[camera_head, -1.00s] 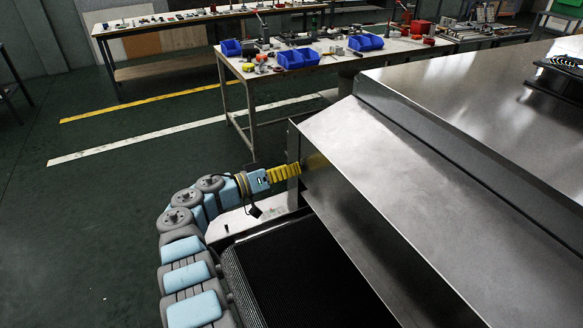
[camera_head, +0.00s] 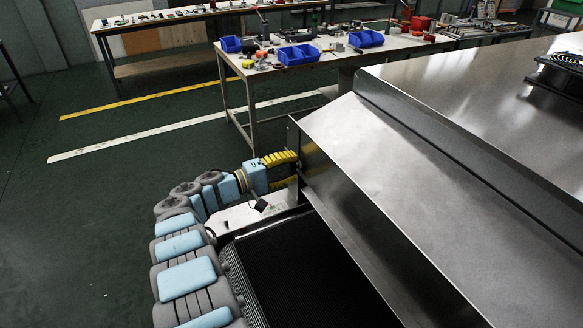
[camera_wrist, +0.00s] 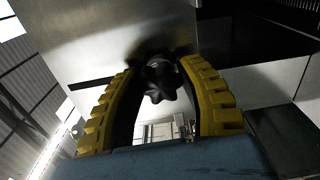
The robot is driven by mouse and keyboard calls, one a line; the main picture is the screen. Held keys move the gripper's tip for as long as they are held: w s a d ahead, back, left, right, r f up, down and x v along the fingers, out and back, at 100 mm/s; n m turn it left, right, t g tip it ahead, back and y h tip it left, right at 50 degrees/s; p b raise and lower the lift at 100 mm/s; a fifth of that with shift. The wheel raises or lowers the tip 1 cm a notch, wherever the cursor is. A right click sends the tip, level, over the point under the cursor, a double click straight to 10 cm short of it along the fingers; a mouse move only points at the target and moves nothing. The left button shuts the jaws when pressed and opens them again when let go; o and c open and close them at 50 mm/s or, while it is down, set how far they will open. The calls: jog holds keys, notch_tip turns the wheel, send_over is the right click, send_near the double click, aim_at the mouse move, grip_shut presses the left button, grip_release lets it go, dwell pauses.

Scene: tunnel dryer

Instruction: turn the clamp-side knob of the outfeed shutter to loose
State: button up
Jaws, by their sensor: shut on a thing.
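A dark lobed knob (camera_wrist: 160,82) shows in the wrist view on the metal face of the dryer's end hood (camera_head: 400,180). My gripper (camera_wrist: 165,75) has its two yellow ribbed fingers on either side of the knob, shut on it. In the head view my gripper (camera_head: 292,157) reaches the left end of the hood, and the knob itself is hidden there. A dark slot runs in the metal plate just left of the knob in the wrist view. I cannot read the knob's turn position.
A dark conveyor belt (camera_head: 300,275) lies below the hood, beside my arm. A workbench (camera_head: 345,52) with blue bins (camera_head: 297,55) stands behind. The green floor (camera_head: 80,230) to the left is clear.

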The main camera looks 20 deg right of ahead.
jog(key=n+b, duration=0.1)
jog(key=n, duration=0.2)
jog(key=shift+n, duration=0.4)
jog(key=shift+n+b, duration=0.65)
jog(key=shift+n, duration=1.35)
jog(key=o, duration=1.2)
